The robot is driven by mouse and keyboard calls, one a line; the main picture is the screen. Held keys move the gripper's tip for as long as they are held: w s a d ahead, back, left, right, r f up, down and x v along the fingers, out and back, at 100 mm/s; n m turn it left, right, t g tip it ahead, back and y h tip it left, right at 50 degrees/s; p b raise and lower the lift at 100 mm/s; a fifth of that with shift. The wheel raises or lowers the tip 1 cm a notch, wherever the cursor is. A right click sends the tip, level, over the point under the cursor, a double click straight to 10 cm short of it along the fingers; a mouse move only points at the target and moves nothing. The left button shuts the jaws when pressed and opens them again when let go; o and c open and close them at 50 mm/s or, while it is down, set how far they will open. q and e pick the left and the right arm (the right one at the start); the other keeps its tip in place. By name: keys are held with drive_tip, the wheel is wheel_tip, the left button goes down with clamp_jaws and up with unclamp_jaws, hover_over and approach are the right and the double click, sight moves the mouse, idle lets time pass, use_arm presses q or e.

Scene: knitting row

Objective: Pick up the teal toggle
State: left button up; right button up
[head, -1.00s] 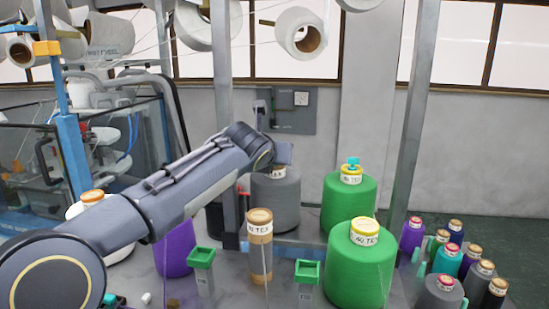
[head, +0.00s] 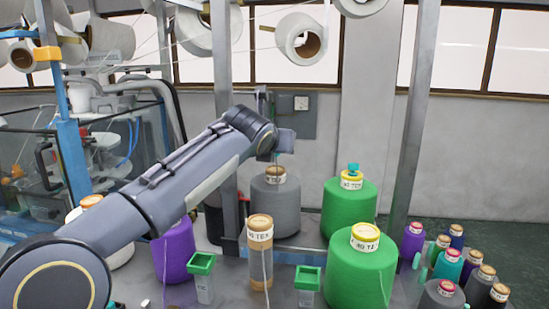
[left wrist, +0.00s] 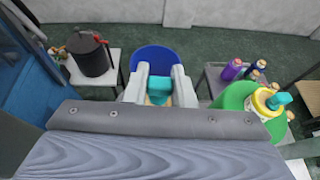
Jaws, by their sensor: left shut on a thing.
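My left gripper (left wrist: 158,82) is shut on a teal toggle (left wrist: 160,87), which shows between the two pale fingers in the left wrist view. In the head view my left gripper (head: 277,157) is just above the grey yarn cone (head: 275,207) with a tan top; the held toggle cannot be made out there. A tan and white cone top shows below the toggle in the wrist view. A second teal toggle (head: 353,169) sits on top of the rear green cone (head: 349,207); it also shows in the wrist view (left wrist: 279,101). My right gripper is not in view.
Green-topped posts (head: 202,264) stand in front. Several small coloured cones (head: 447,264) are at right. A blue bin (left wrist: 155,57) lies beyond my gripper. A metal upright (head: 408,130) rises at right.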

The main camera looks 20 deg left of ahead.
use_arm(q)
drive_tip(key=s+d+r, duration=0.6)
drive_tip(key=d+r, duration=0.3)
drive_tip(key=d, duration=0.2)
drive_tip(key=shift+s+d, duration=0.3)
drive_tip(key=shift+s, duration=0.1)
